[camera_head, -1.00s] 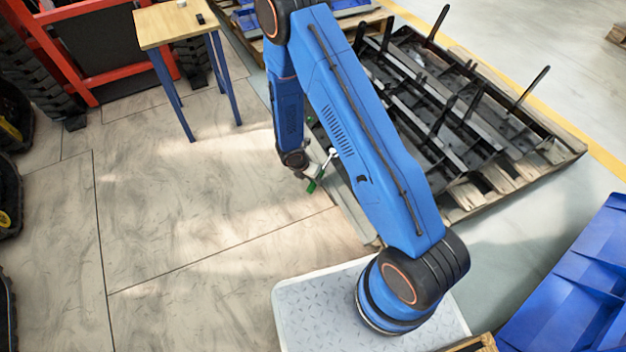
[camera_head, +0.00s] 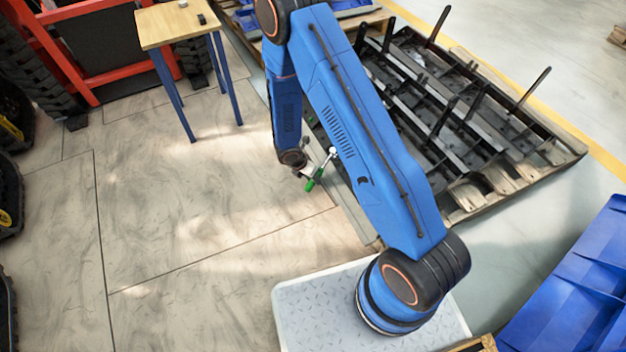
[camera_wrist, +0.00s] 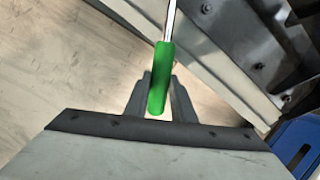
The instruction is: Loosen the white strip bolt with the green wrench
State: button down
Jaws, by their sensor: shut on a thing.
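The green wrench has a green handle (camera_wrist: 160,80) and a shiny metal shaft (camera_wrist: 170,20). My gripper (camera_wrist: 158,88) is shut on the handle, with one finger on each side, and the shaft points away past the top edge of the wrist view. In the head view the green handle (camera_head: 312,184) and pale wrench head (camera_head: 332,153) show beside my gripper (camera_head: 309,174), above the floor. A pale strip (camera_wrist: 225,78) runs diagonally in the wrist view. Bolts (camera_wrist: 257,66) sit on the grey metal along it; I cannot tell which is the task's bolt. The wrench head is out of the wrist view.
A black metal frame with upright posts (camera_head: 470,112) lies on a wooden pallet (camera_head: 570,150) at the right. A small wooden table (camera_head: 168,24) stands at upper left by a red frame (camera_head: 70,57). Blue bins (camera_head: 575,290) are at lower right.

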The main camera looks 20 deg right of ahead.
jog(key=shift+v, duration=1.3)
jog(key=shift+r, duration=0.15)
jog(key=shift+v, duration=1.9)
jog(key=shift+w+d, duration=0.1)
jog(key=shift+d, duration=0.1)
